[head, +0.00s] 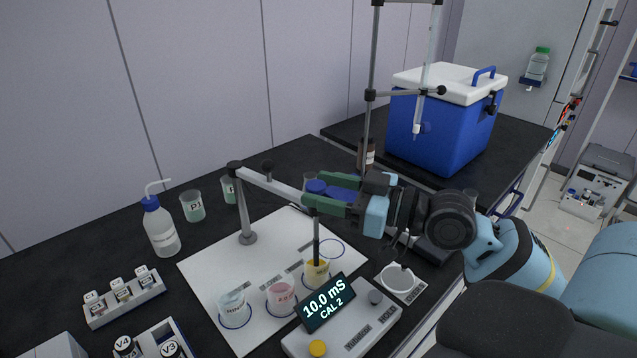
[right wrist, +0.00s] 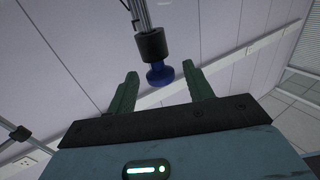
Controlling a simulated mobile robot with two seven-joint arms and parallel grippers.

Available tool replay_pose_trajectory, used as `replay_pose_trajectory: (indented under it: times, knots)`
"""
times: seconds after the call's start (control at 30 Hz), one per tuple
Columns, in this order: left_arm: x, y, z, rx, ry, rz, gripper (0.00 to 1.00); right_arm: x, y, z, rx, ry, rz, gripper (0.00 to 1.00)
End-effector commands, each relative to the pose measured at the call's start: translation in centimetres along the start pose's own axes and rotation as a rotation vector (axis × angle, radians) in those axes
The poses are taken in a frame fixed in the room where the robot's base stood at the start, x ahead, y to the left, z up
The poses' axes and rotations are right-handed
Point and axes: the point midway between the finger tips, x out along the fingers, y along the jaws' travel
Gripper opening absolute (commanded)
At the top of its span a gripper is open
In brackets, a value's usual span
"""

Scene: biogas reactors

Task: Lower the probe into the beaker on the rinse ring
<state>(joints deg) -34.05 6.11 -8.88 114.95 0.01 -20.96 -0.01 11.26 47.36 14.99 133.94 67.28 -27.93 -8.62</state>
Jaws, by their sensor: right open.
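The probe (head: 316,240) is a dark upright rod with a blue top (head: 315,186), hanging from the end of a grey stand arm. Its lower end is in line with the mouth of the yellow-liquid beaker (head: 317,276) and appears to reach into it. The beaker on the rinse ring (head: 232,308) holds clear liquid at the mat's front left. My right gripper (head: 312,197) is open at the probe's top. In the right wrist view a blue knob under a black collar (right wrist: 160,75) shows between its spread green fingers; contact cannot be told. My left gripper is not seen.
A pink-liquid beaker (head: 281,297) stands between the clear and yellow ones. The stand post (head: 245,210) rises from the white mat (head: 205,268). A meter (head: 325,303) reading 10.0 mS, CAL 2 is in front. A wash bottle (head: 160,230) stands left.

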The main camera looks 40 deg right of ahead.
Motion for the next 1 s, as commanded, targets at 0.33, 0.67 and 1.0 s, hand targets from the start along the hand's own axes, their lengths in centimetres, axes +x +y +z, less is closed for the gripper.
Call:
replay_pose_trajectory:
  times: [0.33, 0.67, 1.0]
  knots:
    - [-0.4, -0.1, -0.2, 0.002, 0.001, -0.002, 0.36, 1.8, 0.0, 0.0, -0.001, -0.001, -0.001, 0.52]
    - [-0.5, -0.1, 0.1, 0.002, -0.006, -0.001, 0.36, 1.9, -0.1, 0.0, -0.001, -0.002, -0.001, 0.44]
    - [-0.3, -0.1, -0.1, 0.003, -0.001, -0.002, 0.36, 1.9, -0.1, 0.0, -0.001, -0.001, -0.001, 0.0]
